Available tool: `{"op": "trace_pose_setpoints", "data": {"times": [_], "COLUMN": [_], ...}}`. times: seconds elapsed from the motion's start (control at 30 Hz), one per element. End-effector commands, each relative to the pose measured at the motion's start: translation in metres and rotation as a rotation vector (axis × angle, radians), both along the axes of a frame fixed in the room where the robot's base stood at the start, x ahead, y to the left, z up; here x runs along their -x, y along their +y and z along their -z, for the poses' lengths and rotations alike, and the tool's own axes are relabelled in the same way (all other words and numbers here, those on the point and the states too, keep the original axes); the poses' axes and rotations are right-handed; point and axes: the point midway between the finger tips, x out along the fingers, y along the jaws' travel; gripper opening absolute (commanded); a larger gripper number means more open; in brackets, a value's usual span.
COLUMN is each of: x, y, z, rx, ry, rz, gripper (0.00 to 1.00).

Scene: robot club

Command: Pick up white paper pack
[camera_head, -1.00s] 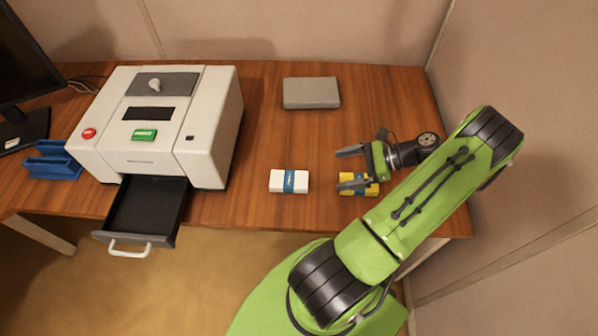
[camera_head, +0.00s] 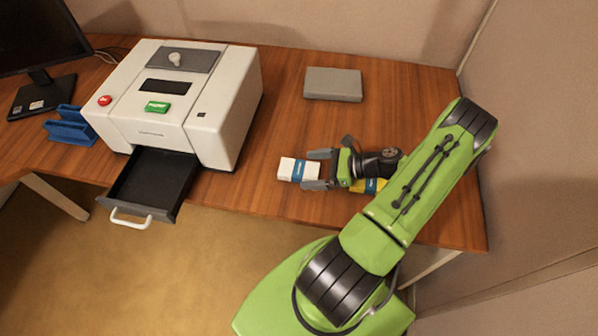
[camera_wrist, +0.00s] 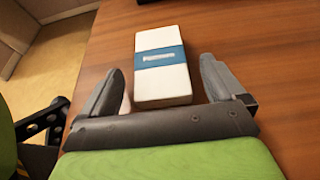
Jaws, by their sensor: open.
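The white paper pack (camera_head: 285,168), with a blue band around its middle, lies flat on the wooden table to the right of the printer's open drawer. In the wrist view the pack (camera_wrist: 161,88) lies straight ahead, its near end between the fingertips. My gripper (camera_head: 319,169) is open and low over the table at the right end of the pack. In the wrist view my gripper (camera_wrist: 164,90) has one finger on each side of the pack's near end, with a gap on the right; the left gap is narrower.
A yellow pack (camera_head: 369,186) lies partly hidden under my gripper. A white machine (camera_head: 180,100) with an open black drawer (camera_head: 150,185) stands at left. A grey box (camera_head: 333,84) lies at the back. A blue holder (camera_head: 70,127) and monitor (camera_head: 30,40) are far left.

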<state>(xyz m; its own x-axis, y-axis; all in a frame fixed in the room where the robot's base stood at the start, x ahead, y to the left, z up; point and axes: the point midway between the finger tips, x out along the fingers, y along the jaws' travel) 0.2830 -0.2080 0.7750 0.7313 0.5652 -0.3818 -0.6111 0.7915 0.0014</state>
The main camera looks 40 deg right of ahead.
Motion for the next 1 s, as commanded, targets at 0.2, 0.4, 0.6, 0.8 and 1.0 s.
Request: {"op": "trace_pose_setpoints", "data": {"times": [0.2,0.4,0.6,0.8,1.0], "x": [-0.009,-0.009,-0.008,-0.009,-0.008], "y": [0.007,0.006,0.006,0.006,0.006], "z": [0.005,0.005,0.004,0.004,-0.011], "rx": [0.002,0.002,0.002,0.002,0.003], "ry": [0.000,0.000,0.000,-0.001,-0.001], "rz": [0.001,0.001,0.001,0.000,0.001], "gripper": [0.96,0.79,0.48,0.35,0.35]}}
